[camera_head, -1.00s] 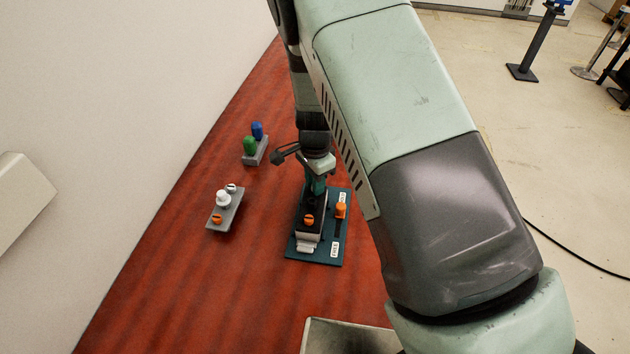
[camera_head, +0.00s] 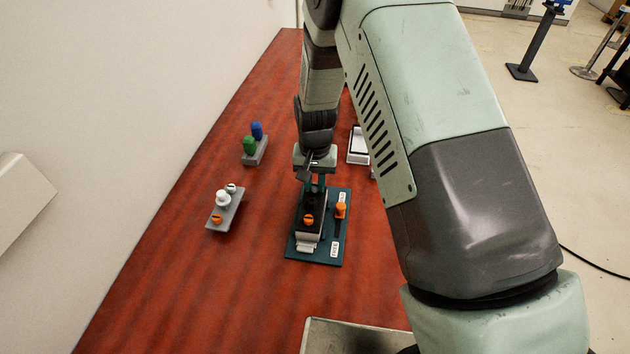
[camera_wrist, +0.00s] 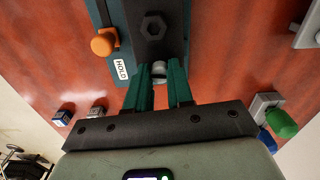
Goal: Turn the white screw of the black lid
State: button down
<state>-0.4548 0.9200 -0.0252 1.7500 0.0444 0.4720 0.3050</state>
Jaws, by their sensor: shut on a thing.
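The black lid (camera_head: 311,203) sits on a dark teal base plate (camera_head: 338,230). In the wrist view the lid (camera_wrist: 135,12) carries a dark hexagonal part. My gripper (camera_head: 314,186) points down at the lid's far end. Its teal fingers, seen in the wrist view (camera_wrist: 160,68), are shut on the pale white screw (camera_wrist: 158,72), of which only a small part shows between them. In the head view the screw is hidden by my gripper. An orange screw (camera_head: 308,219) is on the lid's near end.
An orange knob (camera_head: 340,210) stands on the plate's right side, by a HOLD label (camera_wrist: 121,69). A grey holder (camera_head: 228,212) with white and orange parts lies left. Green (camera_head: 249,145) and blue (camera_head: 257,130) pegs stand behind it. A white tray (camera_head: 358,146) is behind right.

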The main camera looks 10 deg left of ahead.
aim_at(315, 185)
jog(key=shift+n, duration=1.1)
jog(key=c, duration=1)
grip_release()
notch_tip(315, 185, up, 11)
jog(key=shift+f, duration=0.1)
